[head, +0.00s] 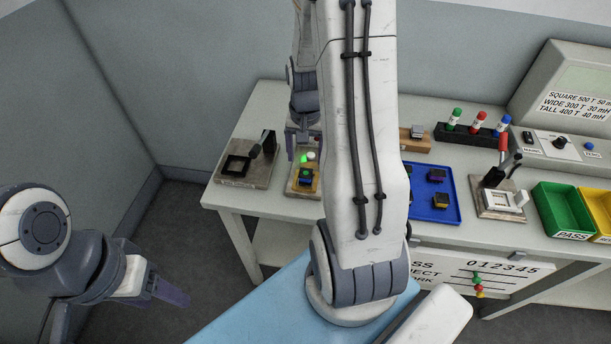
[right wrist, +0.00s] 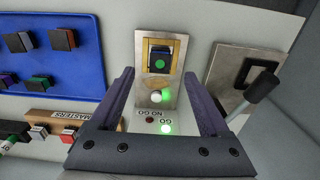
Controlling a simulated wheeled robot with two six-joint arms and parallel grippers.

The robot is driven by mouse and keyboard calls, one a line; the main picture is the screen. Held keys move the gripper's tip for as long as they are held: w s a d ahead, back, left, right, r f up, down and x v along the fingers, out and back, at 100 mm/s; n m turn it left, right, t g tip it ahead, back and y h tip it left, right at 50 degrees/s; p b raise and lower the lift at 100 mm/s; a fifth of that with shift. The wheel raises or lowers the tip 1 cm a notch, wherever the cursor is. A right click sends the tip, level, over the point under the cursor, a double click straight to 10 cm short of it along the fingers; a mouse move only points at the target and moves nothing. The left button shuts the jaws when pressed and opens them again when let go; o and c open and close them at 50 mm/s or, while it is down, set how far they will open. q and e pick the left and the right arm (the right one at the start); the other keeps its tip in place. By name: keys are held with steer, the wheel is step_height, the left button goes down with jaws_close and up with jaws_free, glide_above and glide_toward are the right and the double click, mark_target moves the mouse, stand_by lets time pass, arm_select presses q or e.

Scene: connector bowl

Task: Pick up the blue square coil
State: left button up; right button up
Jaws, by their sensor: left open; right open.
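A dark blue, square-looking coil (head: 305,174) with a green dot on top sits in a yellowish nest on the test plate. It also shows in the right wrist view (right wrist: 154,58). My right gripper (right wrist: 160,82) is open and empty above the plate, its purple fingers apart on either side of the plate's near part, with the coil beyond the fingertips. My left gripper (head: 170,292) is open and empty, low at the left and away from the table.
A blue tray (head: 436,213) with several coils lies right of the plate. A black-nest fixture (head: 233,181) with a lever stands left of it. A lever press (head: 500,203), green bin (head: 562,208) and yellow bin (head: 598,212) are farther right. A green lamp (right wrist: 166,129) is lit.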

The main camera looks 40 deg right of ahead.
mark_target(306, 173)
step_height(306, 173, down, 3)
steer(key=shift+r, duration=0.2)
steer(key=shift+w+d+f+p, duration=0.15)
steer(key=shift+f+p, duration=0.25)
steer(key=shift+f, duration=0.9)
steer(key=shift+w+d+f+p, duration=0.1)
steer(key=shift+f+p, duration=0.25)
steer(key=shift+f, duration=0.9)
jaws_close()
steer(key=shift+r, duration=0.1)
